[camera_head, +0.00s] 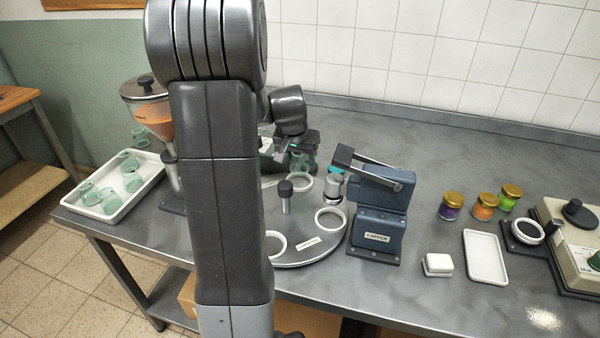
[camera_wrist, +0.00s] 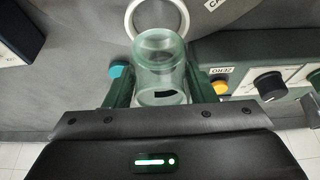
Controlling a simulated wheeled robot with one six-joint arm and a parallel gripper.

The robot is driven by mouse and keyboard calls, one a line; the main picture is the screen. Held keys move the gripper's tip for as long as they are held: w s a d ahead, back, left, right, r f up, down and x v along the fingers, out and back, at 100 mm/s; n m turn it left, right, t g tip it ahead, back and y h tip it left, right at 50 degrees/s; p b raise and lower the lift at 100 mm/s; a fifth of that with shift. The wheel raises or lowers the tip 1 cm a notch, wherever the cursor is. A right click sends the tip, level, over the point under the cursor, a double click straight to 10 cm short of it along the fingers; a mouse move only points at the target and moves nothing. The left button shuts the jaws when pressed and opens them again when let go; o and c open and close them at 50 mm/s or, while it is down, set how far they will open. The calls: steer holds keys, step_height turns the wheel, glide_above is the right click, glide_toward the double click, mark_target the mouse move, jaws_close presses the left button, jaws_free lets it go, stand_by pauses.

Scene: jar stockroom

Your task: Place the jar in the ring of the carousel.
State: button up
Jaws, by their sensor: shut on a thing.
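My gripper (camera_wrist: 160,92) is shut on a clear greenish glass jar (camera_wrist: 160,65), which sits between its dark green fingers in the wrist view. The jar is open and looks empty. A white ring (camera_wrist: 133,8) of the carousel shows just beyond the jar's rim in that view. The jar (camera_head: 299,160) is at the carousel's far side, partly hidden by my gripper (camera_head: 284,160). I cannot tell whether the jar touches the carousel.
A blue capping press (camera_head: 377,215) stands right of the carousel. A hopper with orange contents (camera_head: 152,115) stands at left, beside a white tray (camera_head: 146,190) of several glass jars.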

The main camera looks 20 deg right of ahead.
mark_target(300, 183)
step_height(300, 183, down, 5)
steer(key=shift+r, duration=0.2)
steer(key=shift+s+a+f+b, duration=0.15)
steer(key=shift+s+f+b, duration=0.05)
steer(key=shift+f+b, duration=0.5)
steer(key=o, duration=0.9)
steer(key=shift+s, duration=0.1)
steer(key=shift+o, duration=0.5)
steer(key=shift+r+p, duration=0.75)
steer(key=shift+r, duration=0.05)
steer(key=v, duration=1.1)
steer(key=shift+r, duration=0.35)
